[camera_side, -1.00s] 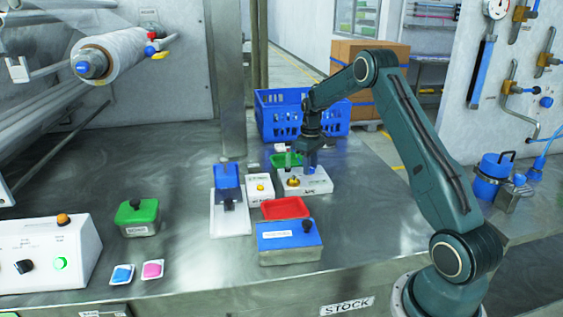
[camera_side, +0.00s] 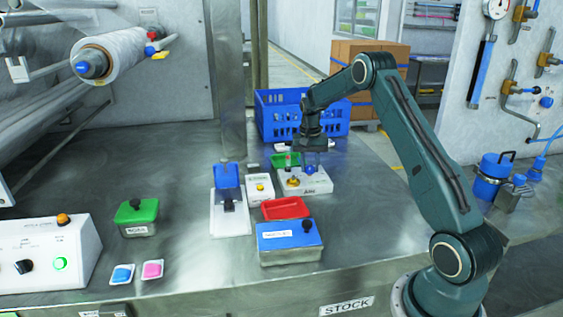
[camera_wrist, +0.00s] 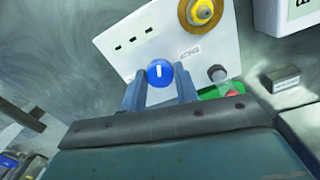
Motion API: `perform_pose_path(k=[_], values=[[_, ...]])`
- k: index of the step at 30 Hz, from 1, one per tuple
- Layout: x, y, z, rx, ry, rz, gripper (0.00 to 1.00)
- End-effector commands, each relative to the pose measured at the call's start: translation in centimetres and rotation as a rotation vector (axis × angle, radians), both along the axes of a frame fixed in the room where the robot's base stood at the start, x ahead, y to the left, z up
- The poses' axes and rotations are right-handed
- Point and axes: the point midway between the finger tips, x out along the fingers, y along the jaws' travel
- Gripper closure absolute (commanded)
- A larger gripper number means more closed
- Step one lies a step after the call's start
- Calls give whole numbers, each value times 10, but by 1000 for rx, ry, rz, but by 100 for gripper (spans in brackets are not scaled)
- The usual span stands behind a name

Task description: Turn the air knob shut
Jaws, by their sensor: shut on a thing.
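The blue air knob (camera_wrist: 160,73), with a short white mark on its face, sits on a white box (camera_wrist: 140,45) and shows in the wrist view between my two fingers. My gripper (camera_wrist: 160,88) is shut on this knob, one finger on each side. In the side view my gripper (camera_side: 311,160) points down over the right part of the white box (camera_side: 316,186), and the blue knob (camera_side: 309,169) shows small below it. The print on the box is too small to read surely.
A yellow knob (camera_wrist: 202,12) stands on the same box. A green tray (camera_side: 283,159) lies close behind, a small white box (camera_side: 260,189) to the left, and a red tray (camera_side: 286,208) in front. A blue crate (camera_side: 280,112) stands behind my gripper.

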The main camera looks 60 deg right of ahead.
Motion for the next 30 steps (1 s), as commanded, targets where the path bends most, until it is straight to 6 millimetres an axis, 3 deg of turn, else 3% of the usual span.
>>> perform_pose_path(k=[30], values=[[1, -2, 1, -2, -3, -945, 92]])
